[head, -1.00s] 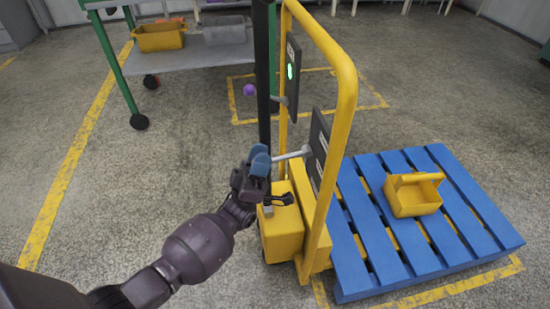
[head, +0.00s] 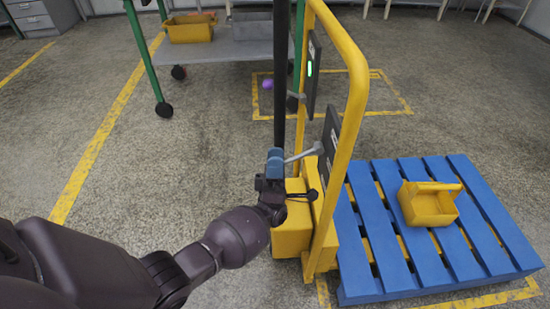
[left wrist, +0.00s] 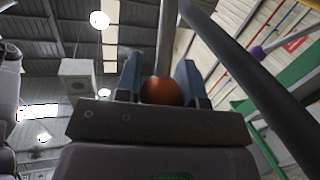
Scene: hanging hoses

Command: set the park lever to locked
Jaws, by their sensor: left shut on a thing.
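A lever with a grey rod (head: 303,156) sticks out to the left from the lower dark panel on the yellow cart frame. My left gripper (head: 275,160) is shut on the lever's orange knob (left wrist: 160,92), which shows between the blue fingers in the left wrist view. In the head view the fingers hide the knob. The rod slopes slightly down toward my gripper. A second lever with a purple knob (head: 267,84) is higher, by the upper panel with a green light (head: 309,69). The panel lettering is too small to read. My right gripper is out of view.
A black post (head: 281,80) stands close to my left gripper. The yellow handle frame (head: 352,110) rises to the right. A blue pallet (head: 385,250) carries a yellow tote (head: 427,208). A green-framed cart (head: 145,60) stands behind. The floor at left is clear.

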